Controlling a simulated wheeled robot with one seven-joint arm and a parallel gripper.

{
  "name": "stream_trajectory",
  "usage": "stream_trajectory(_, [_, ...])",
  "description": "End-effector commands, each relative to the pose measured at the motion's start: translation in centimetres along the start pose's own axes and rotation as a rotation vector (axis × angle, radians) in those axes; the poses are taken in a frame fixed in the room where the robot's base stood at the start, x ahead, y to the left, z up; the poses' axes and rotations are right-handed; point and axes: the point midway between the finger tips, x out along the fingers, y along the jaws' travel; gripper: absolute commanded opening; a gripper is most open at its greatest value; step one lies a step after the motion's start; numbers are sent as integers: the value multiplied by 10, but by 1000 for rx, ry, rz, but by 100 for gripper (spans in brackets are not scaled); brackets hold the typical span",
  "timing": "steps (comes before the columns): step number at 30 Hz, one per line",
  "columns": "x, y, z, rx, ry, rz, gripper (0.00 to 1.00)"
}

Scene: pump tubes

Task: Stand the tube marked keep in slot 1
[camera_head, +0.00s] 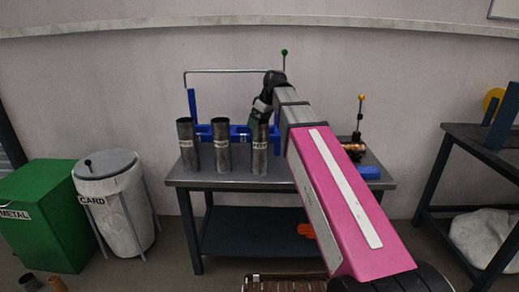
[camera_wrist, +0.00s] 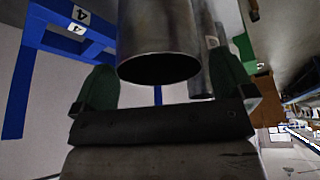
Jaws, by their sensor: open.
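Three grey metal tubes stand upright in a row on the table: a left tube (camera_head: 188,150), a middle tube (camera_head: 222,155) and a right tube (camera_head: 260,158). Each has a pale label, too small to read. A blue rack (camera_head: 203,130) stands behind them; a wrist-view part of the rack (camera_wrist: 48,42) carries a plate with a 4. My gripper (camera_head: 261,112) is at the top of the right tube. In the wrist view my open gripper (camera_wrist: 163,82) has its green fingers on either side of a tube (camera_wrist: 158,35), with gaps visible. Another tube (camera_wrist: 202,85) shows behind it.
A green METAL bin (camera_head: 50,210) and a white CARD bin (camera_head: 118,205) stand left. Another table (camera_head: 480,145) is at right.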

Motion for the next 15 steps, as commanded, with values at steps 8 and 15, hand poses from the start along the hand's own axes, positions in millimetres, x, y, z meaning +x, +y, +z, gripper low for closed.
stream_trajectory(8, [26,0,0,0,0,0,100])
stream_trajectory(15, [26,0,0,1,0,0,77])
